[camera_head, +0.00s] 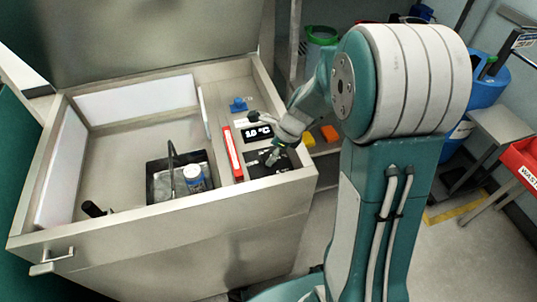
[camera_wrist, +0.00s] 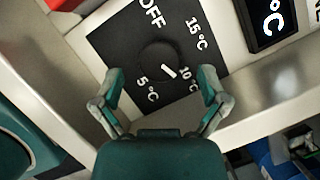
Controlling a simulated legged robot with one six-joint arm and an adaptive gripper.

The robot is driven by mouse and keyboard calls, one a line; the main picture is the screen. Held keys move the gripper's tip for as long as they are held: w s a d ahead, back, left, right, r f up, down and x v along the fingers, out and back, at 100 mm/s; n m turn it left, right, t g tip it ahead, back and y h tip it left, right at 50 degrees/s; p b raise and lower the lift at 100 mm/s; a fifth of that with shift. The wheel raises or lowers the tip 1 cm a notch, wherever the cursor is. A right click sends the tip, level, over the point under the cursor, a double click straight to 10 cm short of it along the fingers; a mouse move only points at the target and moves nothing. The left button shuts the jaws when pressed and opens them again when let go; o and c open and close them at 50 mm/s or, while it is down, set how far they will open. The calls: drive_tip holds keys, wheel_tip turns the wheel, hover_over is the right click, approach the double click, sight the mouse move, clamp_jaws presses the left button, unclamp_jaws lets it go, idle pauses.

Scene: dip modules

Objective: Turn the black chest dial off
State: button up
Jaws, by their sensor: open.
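The black chest dial (camera_wrist: 158,62) sits on a black square panel marked OFF, 15 °C, 10 °C and 5 °C. Its white pointer line is at the 10 °C mark, not at OFF. My gripper (camera_wrist: 160,86) is open, with one fingertip on each side of the dial in the wrist view. I cannot tell whether the fingers touch it. In the head view, my gripper (camera_head: 277,156) is over the black dial panel (camera_head: 258,171) at the front right corner of the chest (camera_head: 225,211) and hides the knob.
A lit display (camera_head: 257,132) sits behind the dial, with a red strip (camera_head: 233,154) to its left. The chest lid (camera_head: 150,35) is open. A black tray (camera_head: 160,185) with a white-and-blue bottle (camera_head: 194,178) lies inside. The chest's raised rim borders the dial panel.

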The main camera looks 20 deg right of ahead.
drive_tip(key=shift+w+f, duration=0.15)
drive_tip(key=shift+f, duration=0.8)
drive_tip(key=shift+a, duration=0.5)
drive_tip(key=c, duration=1.1)
drive_tip(key=shift+d, duration=0.2)
drive_tip(key=shift+c, duration=0.2)
